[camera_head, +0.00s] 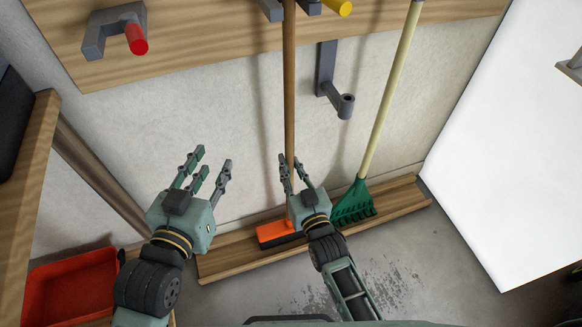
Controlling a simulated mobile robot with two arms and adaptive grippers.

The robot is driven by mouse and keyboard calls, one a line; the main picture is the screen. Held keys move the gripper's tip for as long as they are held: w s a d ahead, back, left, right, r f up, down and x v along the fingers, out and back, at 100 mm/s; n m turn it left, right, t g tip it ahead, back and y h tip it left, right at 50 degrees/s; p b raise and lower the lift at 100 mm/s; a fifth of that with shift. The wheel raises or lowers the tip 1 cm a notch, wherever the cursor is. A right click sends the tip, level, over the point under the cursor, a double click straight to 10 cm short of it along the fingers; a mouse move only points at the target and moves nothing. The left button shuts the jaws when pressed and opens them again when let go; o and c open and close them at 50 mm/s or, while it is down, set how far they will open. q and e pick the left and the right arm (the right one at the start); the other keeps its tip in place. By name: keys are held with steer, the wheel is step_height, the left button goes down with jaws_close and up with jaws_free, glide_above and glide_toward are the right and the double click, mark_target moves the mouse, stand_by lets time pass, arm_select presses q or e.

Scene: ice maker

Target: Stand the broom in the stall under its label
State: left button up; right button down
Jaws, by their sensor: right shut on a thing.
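The broom has a brown wooden handle (289,85) and an orange head (275,230) with dark bristles. Its handle stands nearly upright against the wall, its top beyond the frame, and its head is at the wooden floor trough (240,255). My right gripper (287,163) is shut on the handle low down, just above the head, and hides part of the head. My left gripper (210,160) is open and empty, left of the broom. No label can be read in this view.
A green rake (355,203) with a pale handle stands in the trough to the right. Wall hooks with a red tip (136,40) and a yellow tip (340,7) and a bare grey hook (332,85) jut out. A red bin (75,285) sits lower left.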

steer(key=shift+f+b, duration=0.3)
steer(key=shift+b, duration=0.15)
steer(key=c, duration=1.5)
jaws_free()
steer(key=shift+d+f, duration=0.1)
steer(key=shift+c, duration=0.2)
steer(key=shift+s+f, duration=0.1)
steer(key=shift+f, duration=0.25)
steer(key=shift+s, duration=0.1)
arm_select(q)
steer(key=shift+w+d+r+t, duration=0.15)
steer(key=shift+r+t, duration=0.2)
steer(key=shift+r, duration=0.35)
steer(key=shift+d+r+t, duration=0.2)
steer(key=shift+r+t, duration=0.2)
steer(key=shift+r, duration=0.3)
steer(key=shift+w+d+r+t, duration=0.15)
steer(key=shift+r+t, duration=0.2)
steer(key=shift+r, duration=0.35)
arm_select(e)
steer(key=shift+r+v, duration=0.2)
steer(key=shift+v, duration=1.8)
steer(key=shift+r+v, duration=0.25)
steer(key=shift+v, duration=1.75)
arm_select(q)
steer(key=shift+s+f, duration=0.1)
steer(key=shift+f, duration=0.1)
arm_select(e)
steer(key=shift+d, duration=0.1)
